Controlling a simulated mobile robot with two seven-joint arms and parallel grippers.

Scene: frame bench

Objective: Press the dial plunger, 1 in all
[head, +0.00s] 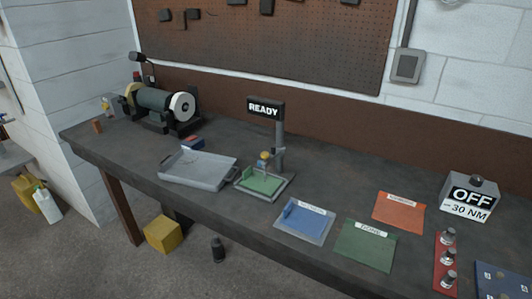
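A small stand with a dark sign reading READY (264,109) on a grey post (280,140) stands near the middle of the bench. At its foot is a grey fixture with a green plate (260,184). A small yellowish and blue part (263,158) stands upright at the plate's back edge, close to the post. It is too small to tell whether this is the dial plunger. Neither of my grippers is in view.
A grey tray (198,181) lies left of the stand, with a bench grinder (160,108) behind. Blue (304,233), green (365,252) and orange (399,207) mats lie to the right. An OFF box (472,185) and a red rack (445,277) are at far right.

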